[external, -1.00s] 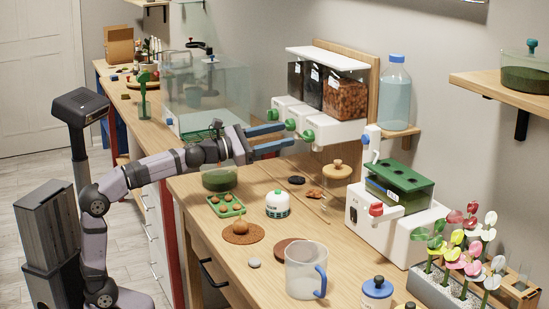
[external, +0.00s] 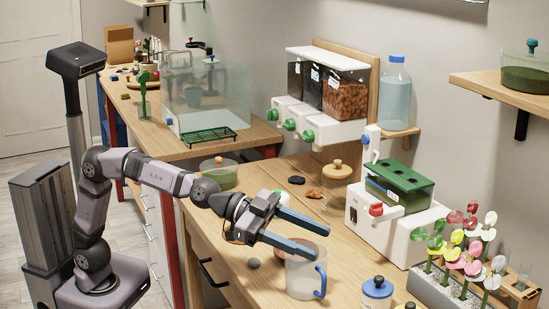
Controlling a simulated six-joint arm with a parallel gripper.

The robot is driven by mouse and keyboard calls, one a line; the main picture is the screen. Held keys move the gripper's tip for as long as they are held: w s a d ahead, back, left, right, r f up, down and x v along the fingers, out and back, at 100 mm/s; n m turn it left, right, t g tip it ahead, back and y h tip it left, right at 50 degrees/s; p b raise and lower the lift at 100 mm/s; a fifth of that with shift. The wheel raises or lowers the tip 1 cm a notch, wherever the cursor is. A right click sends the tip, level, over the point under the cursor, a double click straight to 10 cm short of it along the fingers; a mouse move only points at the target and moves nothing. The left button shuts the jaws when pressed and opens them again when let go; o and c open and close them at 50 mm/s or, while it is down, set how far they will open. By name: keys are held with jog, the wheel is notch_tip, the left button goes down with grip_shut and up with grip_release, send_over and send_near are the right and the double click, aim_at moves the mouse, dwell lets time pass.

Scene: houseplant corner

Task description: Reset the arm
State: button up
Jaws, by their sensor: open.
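My gripper (external: 322,241) is open, its two blue-tipped fingers spread apart and pointing right. Nothing shows between the fingers. My arm hides part of the counter where a green tray, a small white device and a brown disc stood.
A dispenser with green knobs (external: 318,128) hangs on the wall. A white machine with a green lid (external: 400,179) stands at the right, near a flower planter (external: 463,285). A blue-lidded jar (external: 377,289) is right of the jug. A green rack (external: 209,134) lies farther back.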

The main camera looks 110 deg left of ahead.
jog(key=s+d+f+n+g+h+p, duration=0.2)
jog(key=d+n+h, duration=0.25)
jog(key=d, duration=0.85)
jog(key=s+d+f+m+g+b, duration=0.1)
jog(key=s+d+f+g, duration=0.1)
jog(key=s+f, duration=0.3)
jog(key=s+d+f+m+g+b, duration=0.1)
jog(key=s+d+f+g, duration=0.1)
jog(key=f, duration=0.5)
jog(key=s+a+f+n+g+y+b, duration=0.1)
jog(key=s+a+f+g+y+b, duration=0.15)
jog(key=s+a+f, duration=0.65)
jog(key=s+a+f+g+y+b, duration=0.1)
jog(key=s+a+f+g+b, duration=0.35)
jog(key=s+f, duration=0.75)
jog(key=s+a+f+n+g+y+b, duration=0.1)
jog(key=s+a+f+g+y+b, duration=0.15)
jog(key=s+a+f, duration=0.65)
notch_tip(320, 180, up, 37)
jog(key=s+d+p, duration=0.1)
jog(key=d+p, duration=0.1)
jog(key=p, duration=3.6)
jog(key=shift+s, duration=0.4)
jog(key=shift+d+m+h, duration=0.1)
jog(key=shift+m+h, duration=0.15)
